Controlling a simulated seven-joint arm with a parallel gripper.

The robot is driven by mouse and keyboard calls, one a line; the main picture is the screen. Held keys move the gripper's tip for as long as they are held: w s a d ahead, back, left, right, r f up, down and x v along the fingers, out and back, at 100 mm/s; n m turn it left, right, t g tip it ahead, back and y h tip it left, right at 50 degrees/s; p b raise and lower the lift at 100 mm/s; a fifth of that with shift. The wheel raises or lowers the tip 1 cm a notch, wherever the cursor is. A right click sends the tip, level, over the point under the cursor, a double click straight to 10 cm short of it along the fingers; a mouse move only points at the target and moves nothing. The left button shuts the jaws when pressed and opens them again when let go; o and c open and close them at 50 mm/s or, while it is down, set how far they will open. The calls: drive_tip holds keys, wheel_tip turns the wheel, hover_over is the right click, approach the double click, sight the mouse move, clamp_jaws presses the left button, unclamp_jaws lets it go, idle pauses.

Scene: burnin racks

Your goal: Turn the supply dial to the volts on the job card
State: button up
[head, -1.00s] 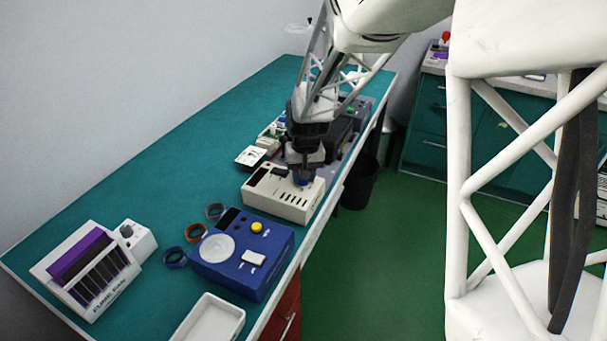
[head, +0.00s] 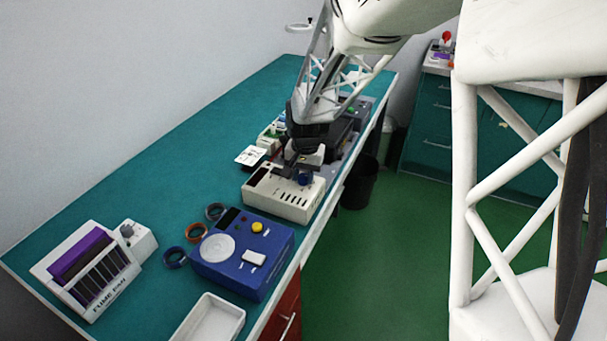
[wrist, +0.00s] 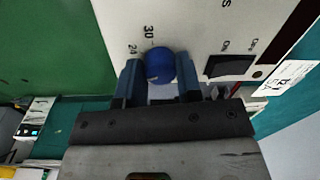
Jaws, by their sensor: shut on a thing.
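The power supply is a cream box (head: 283,196) on the teal bench, with a dark display and a row of slots. Its blue supply dial (wrist: 160,66) is round, and the printed numbers 30 and 24 show beside it in the wrist view. My gripper (wrist: 159,76) has one blue-grey finger on each side of the dial and is shut on it. A small pale mark shows on the dial, but I cannot tell its exact setting.
A black rocker switch (wrist: 230,67) marked ON is close beside the dial. A blue device (head: 243,253) with a yellow button, several coloured rings, a white tray (head: 210,320) and a fume fan unit (head: 95,268) stand nearer on the bench. A black bin (head: 360,187) is on the floor.

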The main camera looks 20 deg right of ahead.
sight(305, 177)
drive_tip(key=o, duration=0.9)
drive_tip(key=shift+o, duration=0.2)
drive_tip(key=shift+r, duration=0.15)
drive_tip(key=shift+s+d+r, duration=0.1)
drive_tip(key=shift+d+r, duration=0.05)
drive_tip(key=shift+r, duration=3.6)
drive_tip(key=shift+s+r, duration=0.35)
drive_tip(key=shift+s, duration=0.05)
drive_tip(key=s+a+r+n, duration=0.2)
drive_tip(key=s+r, duration=0.1)
drive_tip(key=s, duration=0.6)
drive_tip(key=s+a+r+n+t, duration=0.1)
drive_tip(key=s+a+r+n, duration=0.1)
drive_tip(key=s, duration=0.7)
drive_tip(key=s+a+r+n+t, duration=0.1)
drive_tip(key=s+r, duration=0.3)
drive_tip(key=s, duration=0.5)
drive_tip(key=shift+s+a+n+h, duration=0.3)
drive_tip(key=shift+a+n, duration=0.2)
drive_tip(key=shift+n, duration=0.3)
